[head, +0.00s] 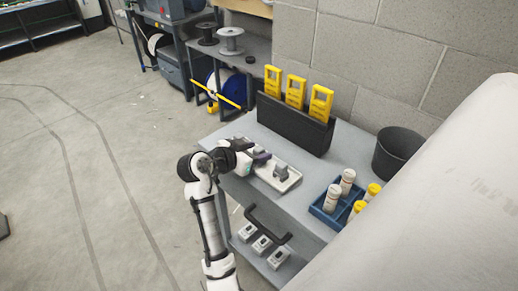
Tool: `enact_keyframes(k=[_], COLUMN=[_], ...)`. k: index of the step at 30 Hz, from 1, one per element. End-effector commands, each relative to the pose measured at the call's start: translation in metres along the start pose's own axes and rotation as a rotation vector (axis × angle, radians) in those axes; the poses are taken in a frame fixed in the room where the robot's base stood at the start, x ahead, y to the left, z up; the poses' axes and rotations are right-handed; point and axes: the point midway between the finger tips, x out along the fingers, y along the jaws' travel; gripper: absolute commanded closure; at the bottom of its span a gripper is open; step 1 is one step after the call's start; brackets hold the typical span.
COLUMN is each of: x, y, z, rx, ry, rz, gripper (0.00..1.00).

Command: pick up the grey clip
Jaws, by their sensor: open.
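The grey clip (282,173) lies in a shallow white tray (292,184) near the front left edge of the grey bench top. A darker, purplish piece (262,157) shows at the tray's far left end, close to my gripper; I cannot tell if they touch. My gripper (250,152) is over the left corner of the bench, to the left of the grey clip and apart from it. It is open, and nothing shows held in it. Its fingertips are small and dark here, and the arm hides part of the tray's left end.
A black holder (292,127) with yellow tools stands behind the tray. A blue crate (327,215) with white and yellow-capped bottles is at right, near a dark bin (397,152). A lower shelf holds several white boxes (262,244). Bench surface between tray and crate is clear.

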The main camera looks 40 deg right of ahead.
Motion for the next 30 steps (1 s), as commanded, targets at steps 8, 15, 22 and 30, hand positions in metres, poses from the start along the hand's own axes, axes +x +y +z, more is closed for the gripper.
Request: enact_keyframes(k=[8,15,22,30], x=[0.000,0.000,-0.001,-0.007], y=[0.000,0.000,0.000,-0.001], z=[0.000,0.000,0.000,-0.017], rx=[0.000,0.000,0.000,0.004], ry=[0.000,0.000,0.001,0.004], rz=[-0.001,-0.001,-0.001,-0.002], gripper=[0.63,0.94,0.96,0.96])
